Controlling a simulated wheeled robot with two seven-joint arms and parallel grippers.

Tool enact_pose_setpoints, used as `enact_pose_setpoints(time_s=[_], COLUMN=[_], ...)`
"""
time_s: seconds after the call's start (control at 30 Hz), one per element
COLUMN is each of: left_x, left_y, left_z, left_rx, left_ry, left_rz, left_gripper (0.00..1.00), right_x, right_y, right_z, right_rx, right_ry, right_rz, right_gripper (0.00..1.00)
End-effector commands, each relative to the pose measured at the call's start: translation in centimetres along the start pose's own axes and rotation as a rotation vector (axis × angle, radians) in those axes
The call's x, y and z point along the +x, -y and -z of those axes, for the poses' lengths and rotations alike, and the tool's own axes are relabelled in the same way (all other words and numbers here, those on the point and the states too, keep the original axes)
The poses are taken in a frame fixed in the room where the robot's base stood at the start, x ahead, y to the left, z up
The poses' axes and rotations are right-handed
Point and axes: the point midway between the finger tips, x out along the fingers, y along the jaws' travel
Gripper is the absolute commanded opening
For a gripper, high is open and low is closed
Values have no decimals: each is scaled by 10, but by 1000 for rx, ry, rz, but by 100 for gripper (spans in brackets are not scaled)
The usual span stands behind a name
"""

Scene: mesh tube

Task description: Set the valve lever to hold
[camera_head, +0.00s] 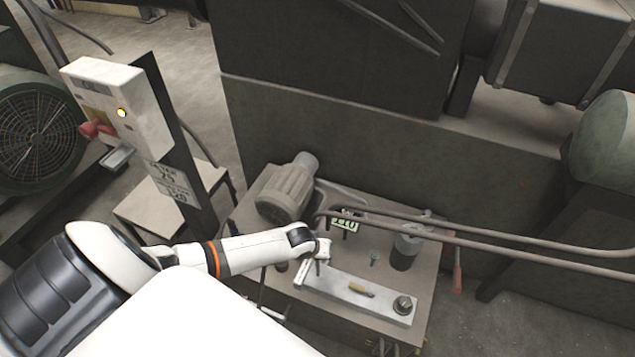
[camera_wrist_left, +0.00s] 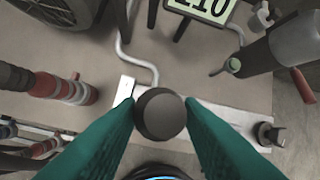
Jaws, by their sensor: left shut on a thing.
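My left gripper (camera_head: 318,250) reaches over the pump bench near the left end of a grey metal plate. In the left wrist view its two green fingers (camera_wrist_left: 160,106) are closed on a dark round knob (camera_wrist_left: 160,114), seen from its end. I take this knob to be the valve lever's handle; its shaft is hidden below it. I cannot read any hold mark. My right gripper is not in view.
A motor (camera_head: 288,188) stands at the bench's back left, near a green-white number sign (camera_head: 345,223). A grey cylinder (camera_head: 406,248) stands at the right. Pipes (camera_head: 480,238) cross behind. A control box (camera_head: 120,105) with a red handle (camera_head: 96,129) stands at the left.

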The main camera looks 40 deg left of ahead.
Motion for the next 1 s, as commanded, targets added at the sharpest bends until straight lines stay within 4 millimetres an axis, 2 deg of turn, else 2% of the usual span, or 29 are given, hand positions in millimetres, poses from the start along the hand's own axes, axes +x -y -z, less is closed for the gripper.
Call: enact_pose_setpoints(time_s=[0.03,0.3,0.33,0.43,0.77,0.87,1.0], left_x=[2,2,2,2,-2,-12,-40], left_y=[-3,-3,-3,-3,-1,-1,-1], left_z=[6,6,6,6,2,2,2], left_rx=[0,0,0,-1,0,0,1], left_ry=[-12,-13,-14,-11,-5,-5,-5], left_rz=[-8,-9,-8,-7,-3,-1,-2], left_gripper=[0,0,38,55,55,55,55], right_x=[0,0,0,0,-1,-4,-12], right_y=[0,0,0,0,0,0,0], right_z=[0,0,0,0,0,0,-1], right_rx=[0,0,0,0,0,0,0], right_ry=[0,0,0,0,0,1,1], right_rz=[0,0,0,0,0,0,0], right_gripper=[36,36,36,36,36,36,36])
